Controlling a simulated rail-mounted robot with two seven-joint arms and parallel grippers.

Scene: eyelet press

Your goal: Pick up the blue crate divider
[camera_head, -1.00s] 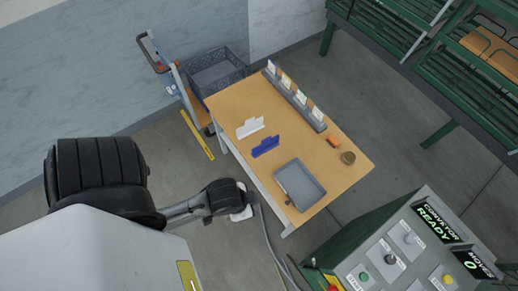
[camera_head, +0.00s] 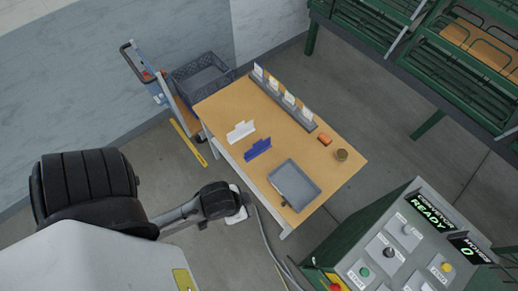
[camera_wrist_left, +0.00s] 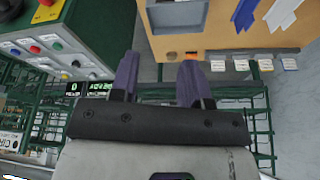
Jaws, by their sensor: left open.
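The blue crate divider (camera_head: 258,149) lies on the wooden table, near its left edge, beside a white divider (camera_head: 240,131). Both also show in the left wrist view, the blue divider (camera_wrist_left: 244,12) at the top edge, cut off by the frame, and the white one (camera_wrist_left: 282,14) to its right. My left gripper (camera_wrist_left: 158,78) is open, with nothing between its two dark purple fingers, and is apart from the blue divider. In the head view my left arm ends left of the table, and its fingertips are hard to make out. My right gripper is not in view.
A grey tray (camera_head: 296,185), an orange block (camera_head: 324,139), a small round tin (camera_head: 341,155) and a rack of white cards (camera_head: 285,101) are on the table. A grey crate (camera_head: 203,78) on a trolley stands behind left. The control console (camera_head: 385,245) stands front right.

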